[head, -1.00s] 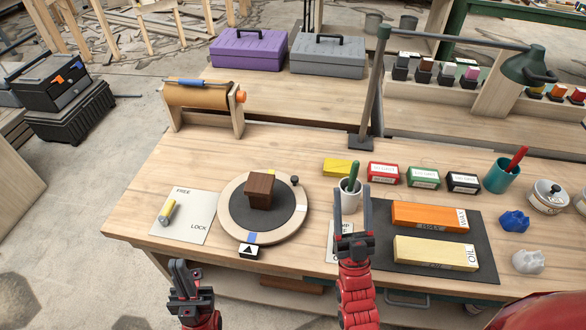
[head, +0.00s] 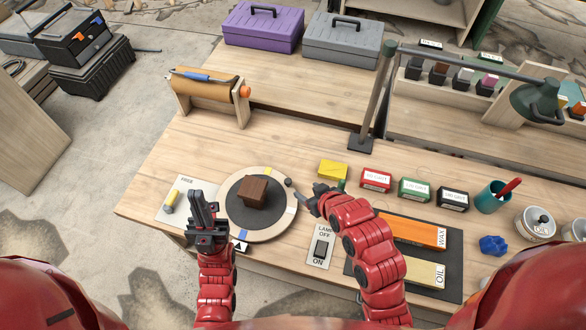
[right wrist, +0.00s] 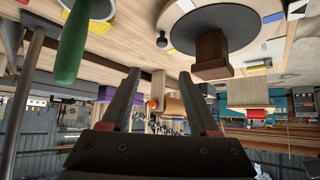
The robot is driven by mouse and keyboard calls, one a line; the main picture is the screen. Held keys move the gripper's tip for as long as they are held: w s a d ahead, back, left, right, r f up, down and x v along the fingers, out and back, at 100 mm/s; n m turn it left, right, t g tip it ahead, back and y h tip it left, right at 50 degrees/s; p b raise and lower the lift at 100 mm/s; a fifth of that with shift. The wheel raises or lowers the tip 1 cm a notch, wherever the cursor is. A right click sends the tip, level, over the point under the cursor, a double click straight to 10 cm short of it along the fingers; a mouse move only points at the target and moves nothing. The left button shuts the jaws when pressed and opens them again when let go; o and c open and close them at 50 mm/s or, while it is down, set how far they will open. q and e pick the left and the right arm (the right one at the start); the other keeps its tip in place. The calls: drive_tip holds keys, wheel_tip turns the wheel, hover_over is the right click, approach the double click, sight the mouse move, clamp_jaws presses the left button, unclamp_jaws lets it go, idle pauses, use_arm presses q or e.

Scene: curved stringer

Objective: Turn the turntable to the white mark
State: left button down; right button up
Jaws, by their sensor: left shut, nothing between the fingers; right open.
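The turntable (head: 232,218) has a pale wooden rim, a dark disc and a brown block (head: 252,190) on it. Its small dark knob (head: 288,182) is at the upper right rim and shows in the right wrist view (right wrist: 162,41). A yellow mark is at the rim's back and a white mark (head: 291,206) at its right. The pointer block (head: 240,246) is at the front; a blue mark (right wrist: 272,18) lies near it. My right gripper (head: 314,197) is open just right of the knob, apart from it. My left gripper (head: 198,202) is shut and empty, left of the turntable.
The FREE/LOCK plate (head: 170,220) with its yellow lever (head: 168,203) is at the left, its LOCK end covered by my left gripper. A lamp switch (head: 319,249) is right of the turntable. A green handle (right wrist: 72,45) stands close to my right gripper.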

drive_tip(key=b, duration=0.5)
approach(288, 181)
drive_tip(key=p+x, duration=0.3)
drive_tip(key=x, duration=0.5)
drive_tip(key=shift+w+a+f, duration=0.15)
drive_tip(key=shift+w+f, duration=0.05)
drive_tip(key=shift+w, duration=0.15)
drive_tip(key=shift+w+a+f+p, duration=0.2)
drive_tip(key=shift+w+f+p, duration=0.2)
drive_tip(key=shift+f, duration=0.2)
clamp_jaws()
idle(0.4)
